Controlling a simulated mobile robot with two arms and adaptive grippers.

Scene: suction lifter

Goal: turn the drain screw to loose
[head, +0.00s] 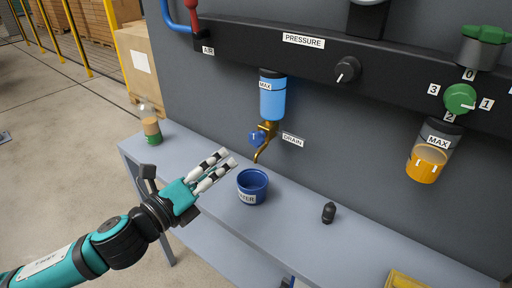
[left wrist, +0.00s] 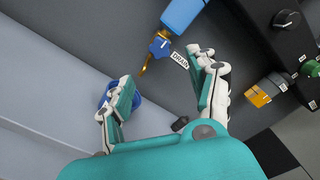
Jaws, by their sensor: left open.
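The blue drain screw (head: 256,138) sits on a brass drain fitting (head: 265,145) under the blue filter bowl (head: 272,98), beside the DRAIN label (head: 293,140). The screw (left wrist: 160,46) also shows in the left wrist view, beyond the fingers and between their directions. A blue cup (head: 252,188) stands on the bench below the spout; a finger partly hides it in the left wrist view. My left gripper (head: 229,159) is open and empty, left of and below the screw, apart from it. My right gripper is not in view.
A grey bench (head: 300,215) runs under the dark panel. A black object (head: 329,212) stands on it, a yellow container (head: 405,280) is at the front right, and a green-based bottle (head: 152,130) is at the far left. An amber bowl (head: 427,163) hangs right.

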